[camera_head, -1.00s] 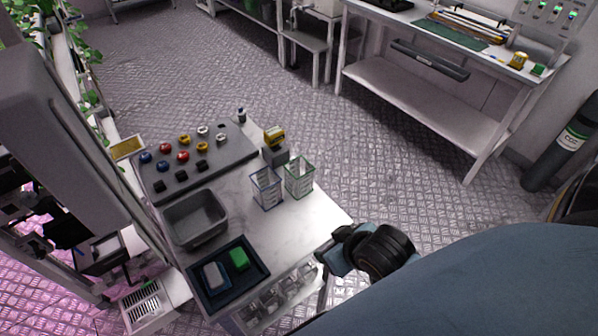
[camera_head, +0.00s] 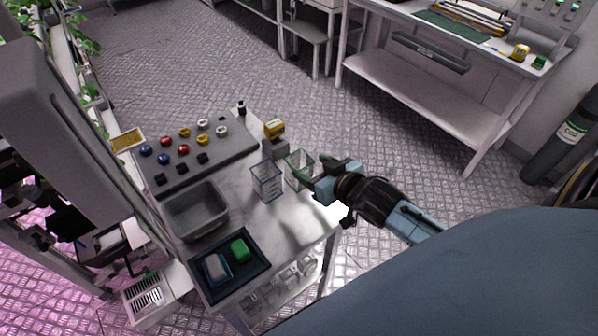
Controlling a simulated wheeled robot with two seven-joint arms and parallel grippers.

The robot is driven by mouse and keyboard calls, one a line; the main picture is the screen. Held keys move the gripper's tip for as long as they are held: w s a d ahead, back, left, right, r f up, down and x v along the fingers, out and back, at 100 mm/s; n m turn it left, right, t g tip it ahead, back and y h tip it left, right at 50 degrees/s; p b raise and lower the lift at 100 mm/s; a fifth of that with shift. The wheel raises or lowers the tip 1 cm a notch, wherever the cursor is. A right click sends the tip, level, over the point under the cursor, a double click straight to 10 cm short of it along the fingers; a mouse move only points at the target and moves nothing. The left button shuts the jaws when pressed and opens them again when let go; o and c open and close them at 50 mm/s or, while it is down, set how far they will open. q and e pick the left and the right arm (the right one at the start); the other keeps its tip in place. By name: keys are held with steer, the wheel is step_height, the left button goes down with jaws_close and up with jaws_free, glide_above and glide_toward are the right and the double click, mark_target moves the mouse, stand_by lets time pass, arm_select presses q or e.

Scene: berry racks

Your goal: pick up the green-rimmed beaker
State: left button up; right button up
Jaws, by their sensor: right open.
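The green-rimmed beaker (camera_head: 297,175) is a clear, square-mouthed vessel standing upright on the right part of the white table. My right gripper (camera_head: 317,176) is open at the beaker's right side, close to its rim. It hides part of the beaker's right side, and I cannot tell whether it touches. A similar blue-rimmed beaker (camera_head: 267,183) stands just left of the green-rimmed one. My left gripper does not show.
Behind the beakers is a yellow item on a grey block (camera_head: 275,147). A grey rack (camera_head: 200,154) with coloured knobs, a grey bin (camera_head: 195,211) and a dark tray (camera_head: 228,290) with a green and a grey block fill the table's left and front.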

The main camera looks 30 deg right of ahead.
mark_target(293, 157)
steer(key=shift+x, duration=3.5)
steer(key=shift+d, duration=0.1)
steer(key=c, duration=0.7)
